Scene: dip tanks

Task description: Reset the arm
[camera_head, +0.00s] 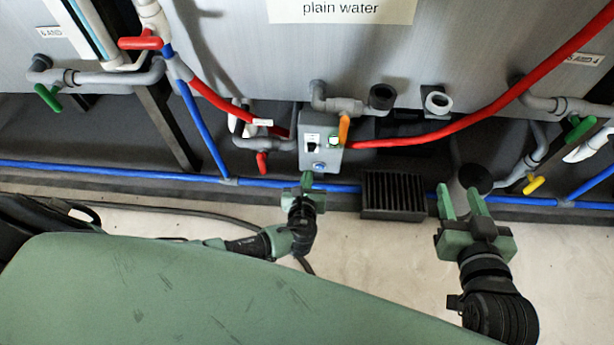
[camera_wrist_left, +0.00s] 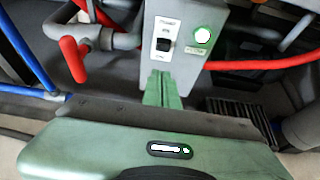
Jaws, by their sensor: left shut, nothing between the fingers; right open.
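My left gripper (camera_head: 306,181) is shut and empty, just below a small grey control box (camera_head: 318,140). In the left wrist view its closed green fingers (camera_wrist_left: 162,88) point at the lower part of the box (camera_wrist_left: 182,50); I cannot tell whether they touch it. The box has a black switch (camera_wrist_left: 166,45) on a white plate and a lit whitish-green button (camera_wrist_left: 203,35). The head view also shows a blue knob (camera_head: 319,167) low on the box. My right gripper (camera_head: 462,203) is open and empty, to the right over the pale floor.
A grey tank (camera_head: 470,50) labelled "plain water" stands behind. Grey pipes carry an orange handle (camera_head: 344,128), a red handle (camera_head: 262,163) and a yellow handle (camera_head: 534,185). Red hoses (camera_head: 420,138) and a blue pipe (camera_head: 120,171) cross the area. A black ribbed block (camera_head: 393,193) sits between the grippers.

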